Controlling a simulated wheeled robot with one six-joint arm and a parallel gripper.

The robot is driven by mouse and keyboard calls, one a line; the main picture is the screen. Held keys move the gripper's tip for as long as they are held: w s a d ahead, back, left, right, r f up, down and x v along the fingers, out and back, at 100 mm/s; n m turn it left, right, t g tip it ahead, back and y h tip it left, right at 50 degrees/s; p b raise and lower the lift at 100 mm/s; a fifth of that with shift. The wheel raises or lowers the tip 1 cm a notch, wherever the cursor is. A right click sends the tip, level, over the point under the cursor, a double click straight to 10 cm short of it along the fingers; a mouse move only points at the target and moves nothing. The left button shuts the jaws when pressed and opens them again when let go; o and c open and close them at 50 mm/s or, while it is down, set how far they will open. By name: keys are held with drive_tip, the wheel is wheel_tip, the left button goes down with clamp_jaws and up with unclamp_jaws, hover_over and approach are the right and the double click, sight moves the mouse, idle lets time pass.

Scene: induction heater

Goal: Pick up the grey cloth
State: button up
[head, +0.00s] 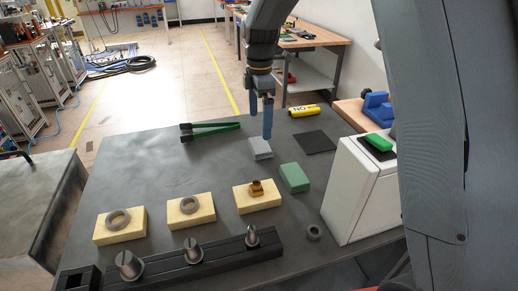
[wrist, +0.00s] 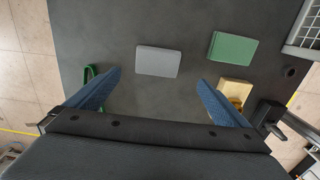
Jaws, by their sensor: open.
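The grey cloth (head: 261,148) is a small light-grey folded block lying flat on the dark table. In the wrist view the grey cloth (wrist: 158,61) lies ahead of the fingers, roughly centred between them sideways. My gripper (head: 267,136) points down above the table, close to the cloth in the head view. Its two blue fingers (wrist: 158,95) are wide apart with nothing between them. The gap between fingertips and cloth is hard to judge.
A green cloth (head: 294,178) lies right of the grey one, with a white machine (head: 361,190) beyond it. Green-handled tongs (head: 210,129) lie left. A black square (head: 315,142) and yellow roll (head: 304,111) lie behind. Wooden blocks with rings (head: 190,209) stand in front.

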sight(260, 145)
drive_tip(key=shift+w+f+b, duration=0.55)
drive_tip(key=shift+w+f, duration=0.1)
drive_tip(key=shift+f, duration=0.2)
drive_tip(key=shift+w+f, duration=0.1)
drive_tip(key=shift+f, duration=0.2)
drive_tip(key=f, duration=0.2)
drive_tip(key=f+p, duration=0.1)
drive_tip(key=f, duration=0.1)
drive_tip(key=s+f+p, duration=0.1)
drive_tip(key=f, duration=0.2)
drive_tip(key=shift+d+f, duration=0.1)
drive_tip(key=c, duration=1.2)
wheel_tip(260, 145, up, 10)
drive_tip(key=shift+r+b, duration=0.1)
drive_tip(key=shift+b, duration=0.8)
